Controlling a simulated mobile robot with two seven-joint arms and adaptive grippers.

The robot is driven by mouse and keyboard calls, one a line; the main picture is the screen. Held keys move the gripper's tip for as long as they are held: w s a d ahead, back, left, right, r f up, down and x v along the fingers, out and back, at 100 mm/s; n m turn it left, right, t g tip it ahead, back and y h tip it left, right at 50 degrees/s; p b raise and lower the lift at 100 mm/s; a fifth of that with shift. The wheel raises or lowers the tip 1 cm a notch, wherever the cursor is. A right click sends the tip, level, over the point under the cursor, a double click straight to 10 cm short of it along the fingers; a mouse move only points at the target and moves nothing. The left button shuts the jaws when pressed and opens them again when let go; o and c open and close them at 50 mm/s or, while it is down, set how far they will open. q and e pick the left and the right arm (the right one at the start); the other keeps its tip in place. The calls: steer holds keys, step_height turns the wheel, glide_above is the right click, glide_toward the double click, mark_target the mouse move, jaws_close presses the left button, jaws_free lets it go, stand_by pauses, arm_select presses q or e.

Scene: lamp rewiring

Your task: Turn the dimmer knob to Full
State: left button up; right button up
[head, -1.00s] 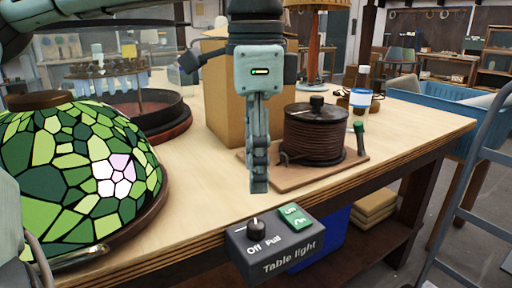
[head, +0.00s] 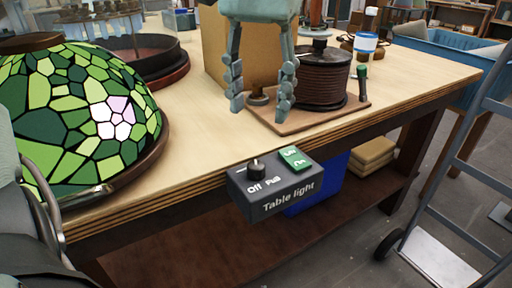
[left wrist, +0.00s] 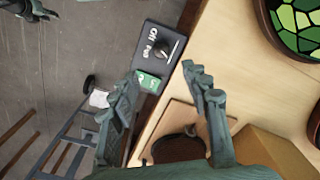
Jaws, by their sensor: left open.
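The dimmer is a dark grey box (head: 275,207) marked "Table light" at the table's front edge. Its black knob (head: 256,171) stands on top, with "Off" and "Full" printed in front of it and a green switch (head: 295,158) to its right. Where the knob points is too small to tell. My left gripper (head: 260,104) is open and empty, above the table beyond the box. In the left wrist view the knob (left wrist: 162,47) is just beyond the fingertips (left wrist: 163,73), apart from them. My right gripper (left wrist: 38,12) shows partly at that view's top-left corner.
A green stained-glass lampshade (head: 75,115) stands at the left. Behind the left gripper are a cardboard box (head: 222,55) and a cable spool (head: 323,80) on a board (head: 300,122). A hand truck (head: 455,165) stands right of the table. Bare tabletop (head: 200,130) lies left of the gripper.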

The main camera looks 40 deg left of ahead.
mark_target(256, 164)
arm_select(q)
step_height(256, 164, down, 2)
steer(key=n, duration=1.7)
steer(key=shift+a, duration=0.1)
steer(key=n, duration=0.3)
steer(key=shift+f, duration=0.15)
steer(key=n, duration=0.4)
steer(key=shift+a+f, duration=0.1)
steer(key=shift+f, duration=0.45)
step_height(256, 164, down, 6)
steer(key=shift+f, duration=0.6)
arm_select(e)
steer(key=shift+s+f, duration=0.2)
steer(key=shift+f, duration=0.4)
